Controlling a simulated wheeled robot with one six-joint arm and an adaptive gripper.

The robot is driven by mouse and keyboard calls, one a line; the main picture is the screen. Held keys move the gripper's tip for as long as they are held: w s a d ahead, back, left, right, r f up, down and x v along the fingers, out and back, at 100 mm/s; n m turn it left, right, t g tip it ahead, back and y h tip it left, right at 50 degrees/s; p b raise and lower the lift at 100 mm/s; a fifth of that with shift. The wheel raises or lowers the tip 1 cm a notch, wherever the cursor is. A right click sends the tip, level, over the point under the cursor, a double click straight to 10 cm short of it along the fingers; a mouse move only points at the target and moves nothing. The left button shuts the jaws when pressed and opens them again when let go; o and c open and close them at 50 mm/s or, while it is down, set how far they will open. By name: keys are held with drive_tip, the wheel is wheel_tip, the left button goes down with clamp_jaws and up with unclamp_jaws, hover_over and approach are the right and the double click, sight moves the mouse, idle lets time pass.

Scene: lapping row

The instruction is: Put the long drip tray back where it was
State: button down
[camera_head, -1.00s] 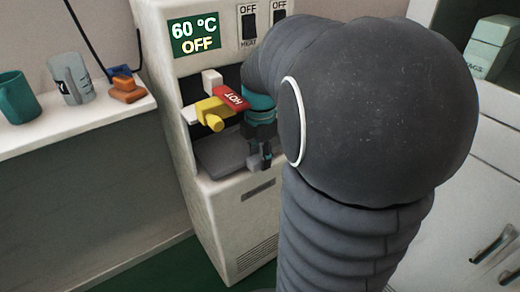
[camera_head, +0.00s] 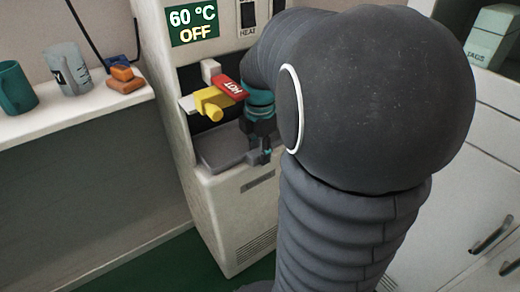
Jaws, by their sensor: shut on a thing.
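The long drip tray (camera_head: 222,151) is a flat dark grey piece in the recess of the white dispenser, below the tap. My gripper (camera_head: 262,153) is at the right front of the recess, at the tray's front right end, and is shut on the tray. My own arm covers the right side of the machine and part of the tray. Whether the tray is fully seated cannot be told.
The yellow tap (camera_head: 212,102) with its red HOT lever (camera_head: 230,88) juts out just above the tray. A shelf (camera_head: 70,115) at left holds a teal mug (camera_head: 16,88), a measuring jug (camera_head: 68,70) and orange blocks (camera_head: 125,80). White drawers stand at right.

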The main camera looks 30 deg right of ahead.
drive_tip(key=shift+f, duration=0.3)
drive_tip(key=c, duration=0.6)
unclamp_jaws()
drive_tip(key=shift+c, duration=0.2)
wheel_tip(320, 180, up, 8)
drive_tip(key=shift+f, duration=0.25)
drive_tip(key=shift+s, duration=0.1)
